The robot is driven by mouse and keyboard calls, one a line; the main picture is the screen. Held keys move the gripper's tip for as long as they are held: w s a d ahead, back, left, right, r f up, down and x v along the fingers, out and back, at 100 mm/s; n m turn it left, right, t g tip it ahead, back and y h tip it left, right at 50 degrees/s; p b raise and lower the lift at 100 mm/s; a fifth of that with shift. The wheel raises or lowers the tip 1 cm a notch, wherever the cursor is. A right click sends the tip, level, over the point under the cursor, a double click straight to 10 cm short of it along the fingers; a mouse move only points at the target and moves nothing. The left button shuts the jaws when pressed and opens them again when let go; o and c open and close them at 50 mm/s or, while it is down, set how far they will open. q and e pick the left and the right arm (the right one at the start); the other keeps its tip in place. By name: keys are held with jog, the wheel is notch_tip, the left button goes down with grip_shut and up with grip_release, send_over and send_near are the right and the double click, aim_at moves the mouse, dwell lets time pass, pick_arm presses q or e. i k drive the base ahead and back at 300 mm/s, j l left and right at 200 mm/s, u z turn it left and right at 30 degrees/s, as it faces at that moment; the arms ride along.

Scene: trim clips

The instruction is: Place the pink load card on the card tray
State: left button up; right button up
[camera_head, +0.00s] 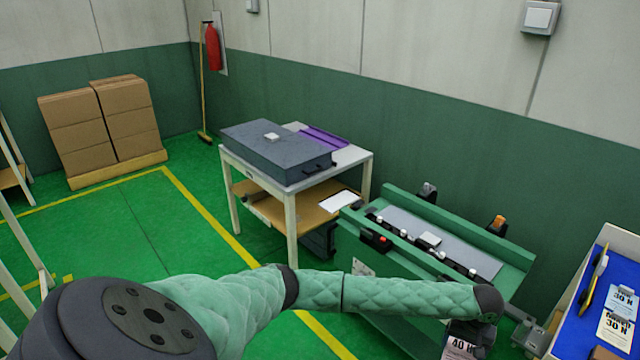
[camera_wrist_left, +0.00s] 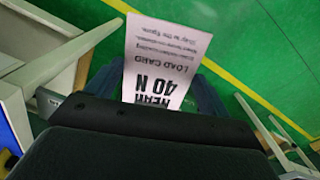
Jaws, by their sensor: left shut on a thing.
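My left gripper (camera_head: 470,338) is at the bottom right of the head view, shut on a load card. The card (camera_head: 458,349) shows "40 N" below the jaws and is partly cut off by the frame edge. In the left wrist view the card (camera_wrist_left: 165,62) is pale, slightly pinkish, with upside-down "LOAD CARD" and "40 N" print. It sticks out beyond the dark gripper (camera_wrist_left: 150,115), over the green floor. A purple tray (camera_head: 326,138) lies on the white table behind a dark case; I cannot tell whether it is the card tray. My right gripper is not in view.
The white table (camera_head: 355,155) carries a dark grey case (camera_head: 270,150). A green bench fixture (camera_head: 400,245) with knobs stands right of it. A blue-lined surface (camera_head: 593,315) at the far right holds other load cards (camera_head: 616,328). Boxes (camera_head: 100,125) stand at the back left.

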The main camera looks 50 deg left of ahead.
aim_at(339, 200)
jog(key=i+j+u, duration=0.15)
jog(key=i+u, duration=0.2)
jog(key=i, duration=0.25)
jog(key=i+u, duration=0.35)
jog(key=i, duration=0.25)
